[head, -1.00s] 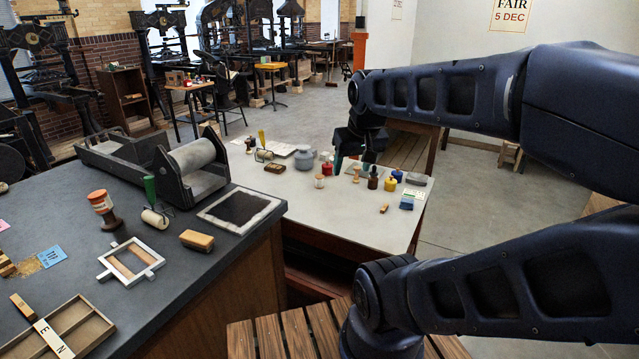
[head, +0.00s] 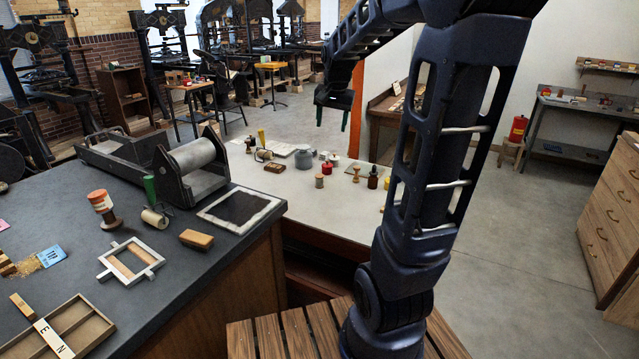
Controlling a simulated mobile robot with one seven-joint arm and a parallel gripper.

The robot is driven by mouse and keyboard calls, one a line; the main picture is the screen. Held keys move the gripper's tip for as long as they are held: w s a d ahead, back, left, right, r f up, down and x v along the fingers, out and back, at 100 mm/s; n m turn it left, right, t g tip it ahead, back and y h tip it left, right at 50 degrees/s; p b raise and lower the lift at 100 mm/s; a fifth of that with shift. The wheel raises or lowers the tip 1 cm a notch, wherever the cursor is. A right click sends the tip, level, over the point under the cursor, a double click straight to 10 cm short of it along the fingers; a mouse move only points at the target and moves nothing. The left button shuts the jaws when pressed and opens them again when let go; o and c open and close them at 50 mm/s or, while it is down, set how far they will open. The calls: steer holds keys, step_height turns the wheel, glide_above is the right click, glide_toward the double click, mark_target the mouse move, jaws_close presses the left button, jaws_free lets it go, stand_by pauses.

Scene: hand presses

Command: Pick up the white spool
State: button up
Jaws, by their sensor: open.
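On the pale far table, a small spool-shaped thing (head: 320,181) with tan ends stands near the front edge. Its winding looks pale to tan, and I cannot be sure it is the white spool. A small whitish round thing (head: 334,159) sits behind the red jar (head: 327,168); its shape is too small to tell. My gripper (head: 331,117) hangs above and beyond the far table's back edge, fingers pointing down and apart. It is open and empty, well clear of these things. My arm hides the table's right part.
A grey pot (head: 304,159), a wooden stamp (head: 356,173) and a dark bottle (head: 373,178) crowd the far table. The dark near counter (head: 150,290) holds a roller press (head: 190,165) and an orange-and-white striped thing (head: 102,204). Floor at right is open.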

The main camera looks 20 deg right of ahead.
steer(key=w+d+f+m, duration=0.1)
steer(key=w+f, duration=0.1)
steer(key=w, duration=0.4)
steer(key=w+d+f+m, duration=0.1)
steer(key=w+f+m, duration=0.15)
steer(key=w, duration=0.35)
steer(key=m+g+h, duration=0.2)
steer(key=m+g, duration=0.1)
steer(key=m, duration=0.3)
glide_above(319, 176)
steer(key=a, duration=0.1)
step_height(319, 176, down, 25)
steer(key=shift+a+f, duration=0.1)
steer(key=shift+a, duration=0.05)
steer(key=shift+w+f, duration=0.2)
steer(key=shift+f, duration=0.25)
steer(key=f, duration=0.2)
steer(key=d+f, duration=0.1)
steer(key=f, duration=0.1)
steer(key=shift+f, duration=0.4)
steer(key=shift+s+d+f, duration=0.1)
steer(key=shift+d+f, duration=0.05)
steer(key=shift+f, duration=1.25)
steer(key=shift+s+d+f, duration=0.1)
steer(key=shift+f, duration=1.25)
steer(key=c, duration=0.9)
